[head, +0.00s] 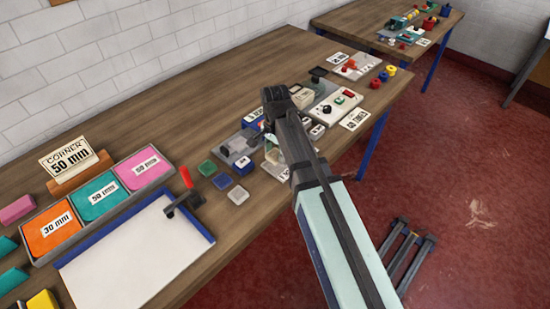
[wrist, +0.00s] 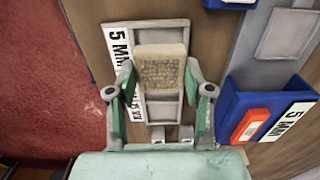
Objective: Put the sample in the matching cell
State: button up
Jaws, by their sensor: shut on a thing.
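My gripper (wrist: 160,88) is shut on a beige sample (wrist: 160,68) with a woven, brick-like texture, held between its two green-and-grey fingers in the wrist view. Below the sample is a narrow grey holder (wrist: 163,112) with raised edges. A white label (wrist: 119,42) reading "5 MM" lies to its left, partly covered by the holder and a finger. I cannot tell whether the sample touches the holder. In the head view my arm hides most of this spot, and the sample cannot be made out there.
A blue bin (wrist: 229,105) with a red-orange piece (wrist: 250,126) and a "5 MM" label stands right of my gripper. In the head view, a grey tray (head: 33,257) holds orange, teal and pink pieces.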

aim_at(275, 154)
jog(key=shift+f+p, duration=0.4)
jog(key=shift+f, duration=1.4)
jog(key=shift+s+f, duration=0.1)
jog(key=shift+f, duration=0.2)
jog(key=o, duration=1)
jog(key=shift+o, duration=0.7)
jog(key=shift+r, duration=0.15)
notch_tip(275, 154, up, 12)
jog(key=b, duration=0.2)
jog(key=shift+r+b, duration=0.2)
jog(key=shift+b, duration=0.1)
